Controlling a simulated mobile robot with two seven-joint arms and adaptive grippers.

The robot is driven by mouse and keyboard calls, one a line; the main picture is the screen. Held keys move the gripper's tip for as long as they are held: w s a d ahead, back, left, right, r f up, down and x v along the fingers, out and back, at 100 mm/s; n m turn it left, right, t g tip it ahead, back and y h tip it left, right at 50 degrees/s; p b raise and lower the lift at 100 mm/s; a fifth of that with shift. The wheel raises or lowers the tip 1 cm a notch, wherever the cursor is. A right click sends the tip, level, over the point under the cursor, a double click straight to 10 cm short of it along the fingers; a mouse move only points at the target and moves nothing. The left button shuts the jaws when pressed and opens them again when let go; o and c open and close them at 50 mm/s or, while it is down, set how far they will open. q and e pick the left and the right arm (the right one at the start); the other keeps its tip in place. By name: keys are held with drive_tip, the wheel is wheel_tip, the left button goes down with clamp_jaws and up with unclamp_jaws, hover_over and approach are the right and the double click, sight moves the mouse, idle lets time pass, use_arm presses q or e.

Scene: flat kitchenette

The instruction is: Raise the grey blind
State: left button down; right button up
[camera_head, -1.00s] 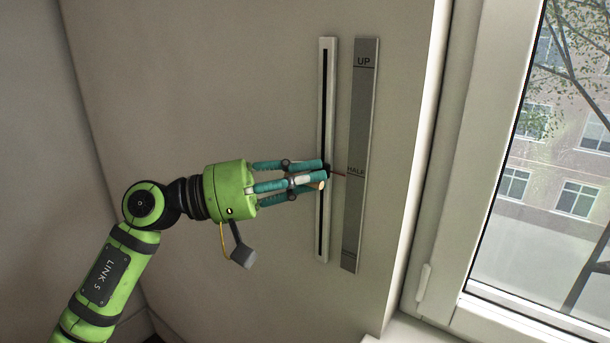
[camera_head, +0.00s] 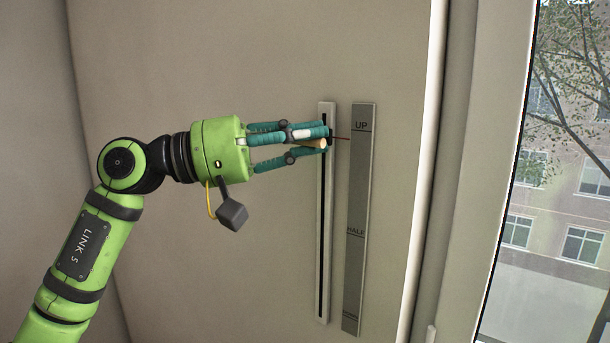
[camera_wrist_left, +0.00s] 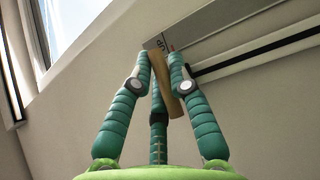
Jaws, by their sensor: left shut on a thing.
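A wooden knob (camera_head: 316,144) sits on a white slider track (camera_head: 326,270) with a dark slot, mounted on the wall. My left gripper (camera_head: 327,137) has its teal fingers shut on the knob, near the top of the track. A thin red pointer reaches from the knob to the grey scale strip (camera_head: 357,285). It lies just below the line under the UP mark, well above HALF. In the left wrist view the fingers close around the wooden knob (camera_wrist_left: 165,82). The grey blind is not in view. My right gripper is not in view.
A window (camera_head: 572,180) with a white frame (camera_head: 470,200) stands to the right, showing a building and a tree through clear glass. The beige wall around the slider is bare.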

use_arm(q)
drive_tip(key=shift+a+r, duration=0.15)
drive_tip(key=shift+r, duration=0.8)
drive_tip(key=c, duration=1.1)
unclamp_jaws()
drive_tip(key=shift+f, duration=0.1)
drive_tip(key=shift+a+f, duration=0.1)
drive_tip(key=shift+a, duration=0.05)
drive_tip(key=a, duration=0.3)
drive_tip(key=s+a+f, duration=0.1)
drive_tip(key=a, duration=0.7)
drive_tip(key=shift+s+a+f, duration=0.15)
drive_tip(key=shift+s+f, duration=0.1)
drive_tip(key=shift+s, duration=0.1)
